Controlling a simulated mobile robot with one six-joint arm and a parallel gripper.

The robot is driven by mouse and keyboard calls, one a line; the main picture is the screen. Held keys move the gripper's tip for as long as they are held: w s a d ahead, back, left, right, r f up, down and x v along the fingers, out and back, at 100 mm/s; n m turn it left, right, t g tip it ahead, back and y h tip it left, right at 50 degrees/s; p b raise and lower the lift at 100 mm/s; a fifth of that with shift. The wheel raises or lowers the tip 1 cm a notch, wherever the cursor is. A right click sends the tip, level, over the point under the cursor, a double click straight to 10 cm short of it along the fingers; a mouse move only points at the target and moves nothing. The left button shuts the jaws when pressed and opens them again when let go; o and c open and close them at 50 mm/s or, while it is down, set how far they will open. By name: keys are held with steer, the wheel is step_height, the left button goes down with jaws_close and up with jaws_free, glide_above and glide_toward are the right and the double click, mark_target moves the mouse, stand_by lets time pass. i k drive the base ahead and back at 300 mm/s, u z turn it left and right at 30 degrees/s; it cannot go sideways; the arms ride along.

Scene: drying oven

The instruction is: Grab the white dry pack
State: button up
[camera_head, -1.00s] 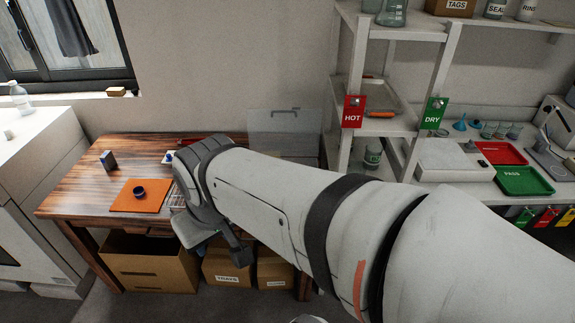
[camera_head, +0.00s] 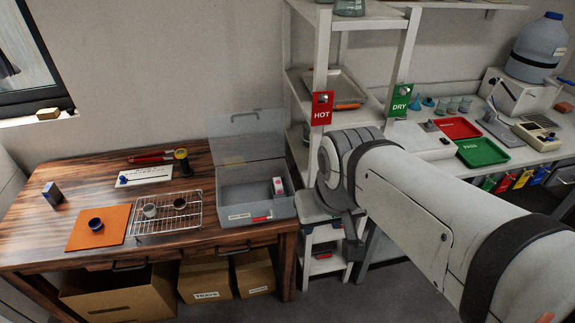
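A small white pack with a red mark (camera_head: 278,187) stands inside the open grey bin (camera_head: 238,212), near its right wall. It may be the white dry pack; its print is too small to read. The bin sits on the right end of the wooden table with its clear lid raised at the back. The end of my arm with my gripper (camera_head: 350,232) is to the right of the bin, in front of the white shelf, and apart from the pack. The wrist hides most of the gripper, so its fingers cannot be made out.
The shelf (camera_head: 318,75) with a red HOT tag (camera_head: 321,108) rises behind my arm. Cardboard boxes (camera_head: 205,280) stand below the table.

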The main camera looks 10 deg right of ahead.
mark_target(278, 187)
steer(key=u, duration=0.05)
steer(key=i, duration=1)
steer(key=z, duration=0.05)
